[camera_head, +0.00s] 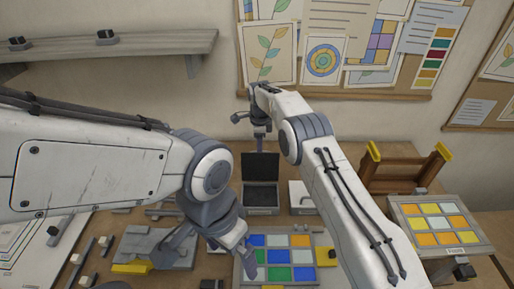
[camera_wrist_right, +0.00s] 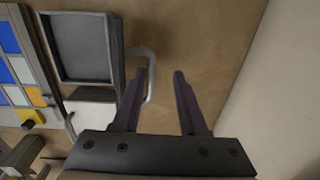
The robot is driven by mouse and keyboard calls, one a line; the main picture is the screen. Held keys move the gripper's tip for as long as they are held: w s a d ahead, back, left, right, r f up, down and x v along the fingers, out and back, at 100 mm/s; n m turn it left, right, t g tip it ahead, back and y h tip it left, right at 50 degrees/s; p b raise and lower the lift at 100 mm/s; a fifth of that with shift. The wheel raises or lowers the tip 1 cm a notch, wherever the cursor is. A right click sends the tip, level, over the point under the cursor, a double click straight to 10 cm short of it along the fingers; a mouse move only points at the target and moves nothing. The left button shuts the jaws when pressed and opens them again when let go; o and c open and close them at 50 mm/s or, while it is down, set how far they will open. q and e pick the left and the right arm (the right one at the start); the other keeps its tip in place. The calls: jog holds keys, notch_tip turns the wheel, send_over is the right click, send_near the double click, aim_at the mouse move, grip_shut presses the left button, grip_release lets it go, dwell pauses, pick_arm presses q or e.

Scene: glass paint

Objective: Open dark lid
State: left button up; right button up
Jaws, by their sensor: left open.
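The dark lid (camera_head: 262,166) stands raised at the back of the dark box (camera_head: 262,210) in the head view, so the box is open. The box interior also shows in the right wrist view (camera_wrist_right: 85,45). My right gripper (camera_wrist_right: 160,85) is open behind the box, with nothing visible between its fingers. A pale curved bar (camera_wrist_right: 151,75) is near its left finger; I cannot tell whether they touch or which part the bar belongs to. My left gripper (camera_head: 208,256) is open and empty, low at the near side of the table, left of the coloured tile panel.
A white box (camera_head: 302,197) stands right of the dark box, partly behind my right arm. The tile panel (camera_head: 290,240) lies in front. A wooden rack (camera_head: 400,172) and a yellow-orange tile panel (camera_head: 440,222) are at the right. Bare table (camera_wrist_right: 220,40) and a wall (camera_wrist_right: 285,80) lie behind.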

notch_tip(320, 180, up, 10)
jog(key=b, duration=0.1)
jog(key=shift+s+r+b, duration=0.15)
jog(key=shift+s+b, duration=0.15)
dwell(0.4)
